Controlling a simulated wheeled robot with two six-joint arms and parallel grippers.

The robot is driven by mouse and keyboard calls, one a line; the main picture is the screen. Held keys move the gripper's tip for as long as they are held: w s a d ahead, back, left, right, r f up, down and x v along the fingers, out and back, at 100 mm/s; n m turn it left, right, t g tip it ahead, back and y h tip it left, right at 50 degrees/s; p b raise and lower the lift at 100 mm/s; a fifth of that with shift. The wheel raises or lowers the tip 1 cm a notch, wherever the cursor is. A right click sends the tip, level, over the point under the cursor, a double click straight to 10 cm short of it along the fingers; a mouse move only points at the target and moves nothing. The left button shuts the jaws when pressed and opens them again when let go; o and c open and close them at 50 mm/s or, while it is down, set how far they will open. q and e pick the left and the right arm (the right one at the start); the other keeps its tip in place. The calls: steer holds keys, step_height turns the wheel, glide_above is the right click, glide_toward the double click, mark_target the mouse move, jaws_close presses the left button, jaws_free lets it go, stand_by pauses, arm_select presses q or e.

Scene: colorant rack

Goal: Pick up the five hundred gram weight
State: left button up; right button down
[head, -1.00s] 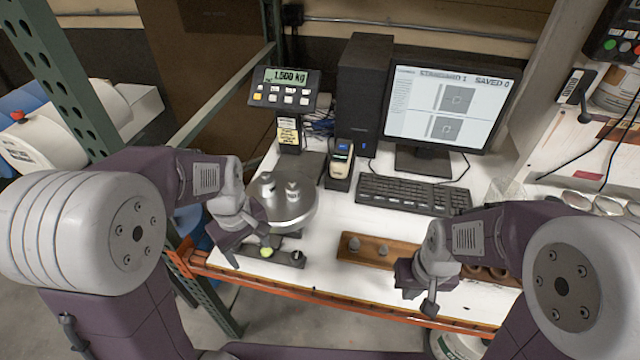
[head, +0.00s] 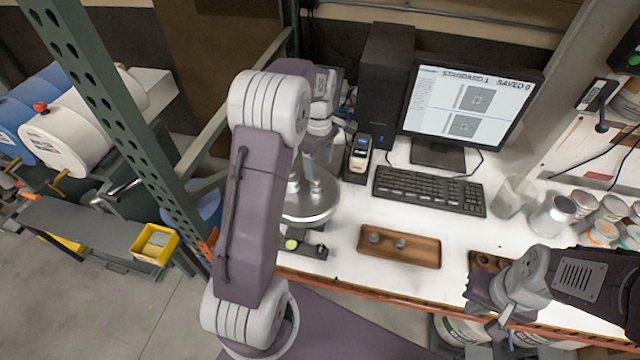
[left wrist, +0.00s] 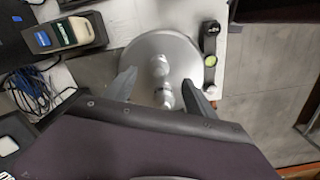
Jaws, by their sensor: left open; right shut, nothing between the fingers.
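Two silver knobbed weights stand on the round scale pan (head: 310,217). The left wrist view shows one weight farther out (left wrist: 159,66) and one nearer (left wrist: 165,98). I cannot tell which is the five hundred gram one; no markings are readable. My left gripper (left wrist: 160,88) is open above the pan, its fingers either side of the nearer weight, not closed on it. In the head view my left arm hides the scale display and part of the pan. My right gripper (head: 488,312) is shut and empty at the table's front right.
A wooden tray (head: 425,257) holds two small weights. A wooden block with holes (head: 480,262) is partly behind my right gripper. A keyboard (head: 430,192), monitor (head: 468,105) and handheld device (head: 360,155) stand behind. Cups and cans (head: 552,215) are at right. A bubble level (head: 292,244) is before the pan.

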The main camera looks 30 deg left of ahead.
mark_target(317, 179)
arm_select(q)
step_height(317, 179, down, 2)
steer(key=shift+f+p, duration=0.25)
steer(key=shift+p, duration=0.1)
steer(key=shift+w+a+f, duration=0.1)
steer(key=shift+f, duration=0.25)
steer(key=f, duration=0.1)
steer(key=f+p, duration=0.1)
steer(key=f, duration=0.1)
steer(key=f+p, duration=0.1)
steer(key=f, duration=0.1)
steer(key=shift+a, duration=0.3)
steer(key=shift+f, duration=0.1)
jaws_close()
